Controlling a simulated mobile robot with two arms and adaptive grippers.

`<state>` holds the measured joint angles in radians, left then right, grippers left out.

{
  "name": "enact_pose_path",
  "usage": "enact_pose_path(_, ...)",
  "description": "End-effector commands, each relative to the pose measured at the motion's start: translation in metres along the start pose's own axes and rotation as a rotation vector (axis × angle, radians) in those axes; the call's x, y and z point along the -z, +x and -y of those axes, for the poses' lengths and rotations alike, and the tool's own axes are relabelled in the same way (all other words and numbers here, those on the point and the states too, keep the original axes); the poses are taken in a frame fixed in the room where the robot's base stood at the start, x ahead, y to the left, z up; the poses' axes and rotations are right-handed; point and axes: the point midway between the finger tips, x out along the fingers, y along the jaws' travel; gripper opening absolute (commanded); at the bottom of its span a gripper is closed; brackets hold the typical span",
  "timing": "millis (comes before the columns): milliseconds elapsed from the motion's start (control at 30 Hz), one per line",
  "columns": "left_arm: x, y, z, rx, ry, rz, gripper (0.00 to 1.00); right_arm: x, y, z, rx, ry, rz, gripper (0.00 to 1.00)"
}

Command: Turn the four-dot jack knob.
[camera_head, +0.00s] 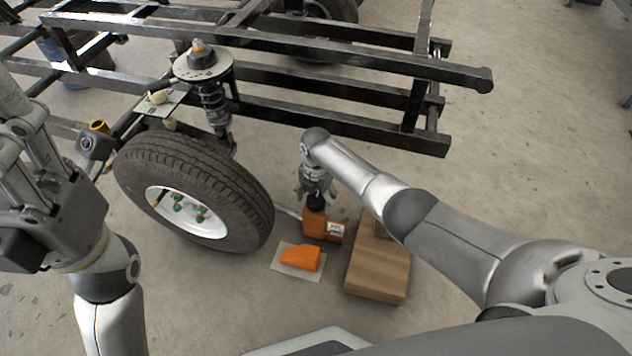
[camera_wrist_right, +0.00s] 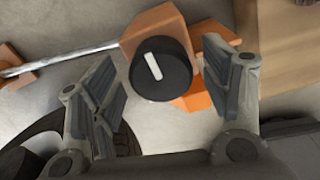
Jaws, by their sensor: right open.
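The orange jack (camera_head: 314,226) stands on the floor to the right of the wheel, with a white label on its side. Its black round knob (camera_wrist_right: 160,70) has a white bar across its face, tilted slightly from upright in the right wrist view. I cannot make out dots on the jack. My right gripper (camera_head: 315,190) is above the jack, pointing down; in the right wrist view its fingers (camera_wrist_right: 166,92) are spread on either side of the knob, apart from it. My left gripper (camera_head: 58,140) is at the far left; its jaw state is unclear.
A tyre (camera_head: 195,190) with a white rim stands left of the jack, under a black frame (camera_head: 300,45) with a spring strut (camera_head: 213,100). An orange wedge (camera_head: 300,258) lies on a pale sheet (camera_head: 286,272). A wooden block (camera_head: 378,268) is close on the jack's right.

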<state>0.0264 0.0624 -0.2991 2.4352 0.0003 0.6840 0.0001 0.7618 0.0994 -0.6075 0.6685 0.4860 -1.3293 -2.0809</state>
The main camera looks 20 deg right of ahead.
Motion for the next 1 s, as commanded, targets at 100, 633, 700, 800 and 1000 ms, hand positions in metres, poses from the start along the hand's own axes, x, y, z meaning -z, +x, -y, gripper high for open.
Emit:
enact_pose_path(100, 0.000, 0.000, 0.000, -0.001, 0.000, -0.001, 0.47, 0.000, -0.014, 0.000, -0.003, 0.000, 0.002, 0.71)
enact_pose_path(633, 0.001, 0.001, -0.001, -0.002, 0.000, -0.002, 0.47, 0.001, -0.101, 0.000, -0.001, -0.001, 0.001, 0.71)
enact_pose_path(700, 0.001, 0.001, -0.001, -0.003, 0.000, -0.002, 0.47, 0.001, -0.105, 0.000, 0.000, -0.001, 0.001, 0.71)
enact_pose_path(800, 0.001, 0.001, -0.001, -0.003, 0.000, -0.002, 0.47, 0.001, -0.108, 0.000, 0.001, -0.001, 0.000, 0.71)
enact_pose_path(1000, 0.001, 0.001, -0.001, -0.003, 0.000, -0.002, 0.47, 0.001, -0.108, 0.000, 0.001, -0.001, 0.000, 0.71)
